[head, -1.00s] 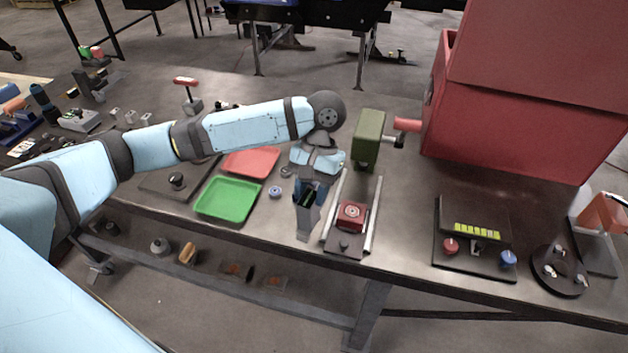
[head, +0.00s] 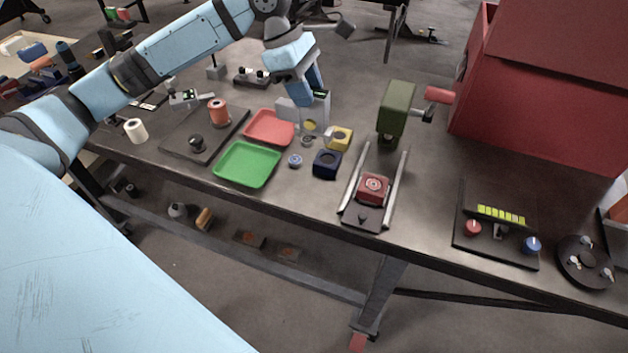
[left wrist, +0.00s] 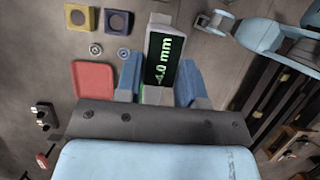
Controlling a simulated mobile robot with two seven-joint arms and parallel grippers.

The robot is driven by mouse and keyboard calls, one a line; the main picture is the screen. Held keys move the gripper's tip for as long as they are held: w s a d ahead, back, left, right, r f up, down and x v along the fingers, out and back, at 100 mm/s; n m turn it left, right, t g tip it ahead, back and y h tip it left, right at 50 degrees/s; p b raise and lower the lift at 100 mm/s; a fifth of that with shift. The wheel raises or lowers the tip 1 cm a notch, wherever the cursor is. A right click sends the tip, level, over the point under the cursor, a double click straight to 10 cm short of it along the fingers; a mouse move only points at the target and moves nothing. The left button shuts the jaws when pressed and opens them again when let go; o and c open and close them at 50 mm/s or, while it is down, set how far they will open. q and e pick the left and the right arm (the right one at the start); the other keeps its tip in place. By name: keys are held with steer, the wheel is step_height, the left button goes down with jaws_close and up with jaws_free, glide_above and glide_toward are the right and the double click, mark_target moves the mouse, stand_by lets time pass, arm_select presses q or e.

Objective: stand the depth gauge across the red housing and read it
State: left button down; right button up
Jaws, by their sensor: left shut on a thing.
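The red housing (head: 373,188) sits between two pale rails on a dark fixture near the table's front edge. My left gripper (head: 312,98) is shut on the depth gauge (head: 290,112), well up and left of the red housing, beside the red tray. In the left wrist view the gauge (left wrist: 165,60) is between the blue fingers, its dark display lit with green digits that look like "4.0 mm"; a leading sign is unclear. The red housing is not seen there. What seems to be my right gripper (left wrist: 215,21) shows small at the top; its jaws are unclear.
A yellow housing (head: 339,138) and a navy housing (head: 327,164) stand between gauge and rails. The red tray (head: 270,127) and green tray (head: 246,164) lie left. A green post device (head: 396,108) stands behind the rails. A dark panel (head: 496,232) with knobs lies right.

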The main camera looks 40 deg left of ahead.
arm_select(q)
step_height(320, 180, down, 20)
steer(key=p, duration=0.2)
steer(key=shift+r, duration=0.25)
stand_by(0.4)
steer(key=shift+p, duration=0.3)
steer(key=c, duration=0.7)
jaws_free()
steer(key=shift+f, duration=0.15)
steer(key=shift+c, duration=0.2)
steer(key=shift+f, duration=0.1)
